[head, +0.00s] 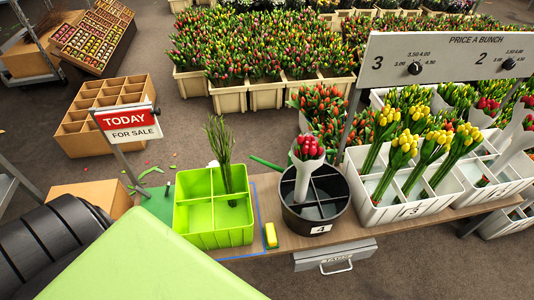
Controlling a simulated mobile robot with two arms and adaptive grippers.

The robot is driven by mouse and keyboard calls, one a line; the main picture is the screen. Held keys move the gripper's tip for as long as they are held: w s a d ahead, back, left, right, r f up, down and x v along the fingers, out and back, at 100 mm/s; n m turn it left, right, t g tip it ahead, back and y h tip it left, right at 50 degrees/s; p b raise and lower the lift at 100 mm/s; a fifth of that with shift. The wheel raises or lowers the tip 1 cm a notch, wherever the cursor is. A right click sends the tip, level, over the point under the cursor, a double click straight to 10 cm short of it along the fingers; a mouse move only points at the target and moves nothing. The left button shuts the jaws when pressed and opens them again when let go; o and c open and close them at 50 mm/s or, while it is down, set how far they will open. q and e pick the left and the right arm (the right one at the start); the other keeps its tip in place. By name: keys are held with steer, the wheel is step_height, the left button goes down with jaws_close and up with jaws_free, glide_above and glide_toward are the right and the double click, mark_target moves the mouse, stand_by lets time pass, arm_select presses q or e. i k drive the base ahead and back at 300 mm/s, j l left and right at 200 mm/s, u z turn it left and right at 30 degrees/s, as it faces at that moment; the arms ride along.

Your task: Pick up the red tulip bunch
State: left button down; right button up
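A red tulip bunch (308,147) in a pale wrapper stands upright in a dark round divided bucket (301,222) marked 4, on the wooden bench. Its red heads point up, and the lower end of the wrapper is inside the bucket. More red tulip bunches (487,104) stand at the right edge, by the white crate. Neither of my grippers shows in the head view. Only a dark rounded arm part and a green panel, which look like mine, fill the lower left.
A lime green divided crate (214,240) with a bunch of green stems (229,165) stands left of the bucket. A yellow block (271,235) lies between them. A white crate (405,213) of yellow tulips and a price board (440,55) stand right. A "TODAY FOR SALE" sign (127,122) stands left.

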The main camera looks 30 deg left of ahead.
mark_target(308, 151)
steer(key=u, duration=0.7)
